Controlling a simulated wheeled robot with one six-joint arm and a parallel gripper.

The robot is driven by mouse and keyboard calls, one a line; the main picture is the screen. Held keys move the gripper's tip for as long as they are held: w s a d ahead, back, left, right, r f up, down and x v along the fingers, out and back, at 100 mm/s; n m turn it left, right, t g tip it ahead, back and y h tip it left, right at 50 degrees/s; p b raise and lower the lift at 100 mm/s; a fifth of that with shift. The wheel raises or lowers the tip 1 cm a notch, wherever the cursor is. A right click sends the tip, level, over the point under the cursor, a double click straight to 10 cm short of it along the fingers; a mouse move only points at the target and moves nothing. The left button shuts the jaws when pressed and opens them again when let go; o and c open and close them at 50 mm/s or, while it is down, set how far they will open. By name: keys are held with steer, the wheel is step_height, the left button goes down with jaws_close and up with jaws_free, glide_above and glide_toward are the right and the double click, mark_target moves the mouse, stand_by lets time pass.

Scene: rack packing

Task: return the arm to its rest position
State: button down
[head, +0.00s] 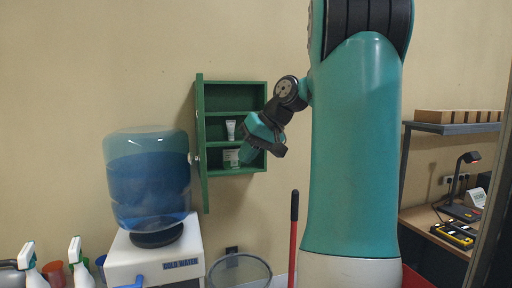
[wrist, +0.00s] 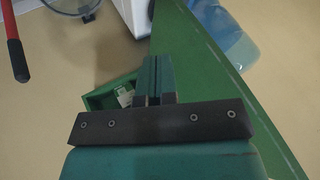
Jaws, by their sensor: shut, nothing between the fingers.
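My gripper (head: 246,154) is shut and empty in front of the lower part of an open green wall cabinet (head: 236,90). My teal and black arm reaches to it from the right. In the wrist view the gripper (wrist: 156,64) shows its two fingers together with nothing between them. The cabinet (wrist: 97,101) is partly hidden behind the gripper there. The cabinet's open door (wrist: 205,70) runs along the right side of the fingers; I cannot tell the exact gap.
A white tube (head: 231,129) stands on the middle shelf and a pale container (head: 231,158) sits below. A water cooler with a blue bottle (head: 150,180) stands left. A red handle (head: 293,235) rises below my arm. A desk (head: 425,222) and shelf (head: 450,127) stand right.

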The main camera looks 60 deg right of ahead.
steer(key=shift+v, duration=1.6)
steer(key=shift+a, duration=0.25)
steer(key=w+a+f+n+g+y+b, duration=0.1)
steer(key=w+a+f+n+g+b, duration=0.3)
steer(key=a, duration=0.8)
steer(key=a+f+n+t+y+b, duration=0.1)
steer(key=a+f+n+y, duration=0.1)
steer(key=a+f, duration=0.7)
steer(key=s+a+f+n+g+b, duration=0.2)
steer(key=s+a+f+n, duration=0.1)
steer(key=s+a+f, duration=0.2)
steer(key=s+a+f+n+g+h+b, duration=0.1)
steer(key=s+a+f+n+g, duration=0.1)
steer(key=s+a+f, duration=0.3)
steer(key=s+a+n, duration=0.1)
steer(key=s+a, duration=0.3)
steer(key=a, duration=0.3)
steer(key=shift+a+f+n+b, duration=0.3)
steer(key=shift+f+b, duration=0.05)
steer(key=shift+b, duration=0.05)
steer(key=shift+s, duration=0.2)
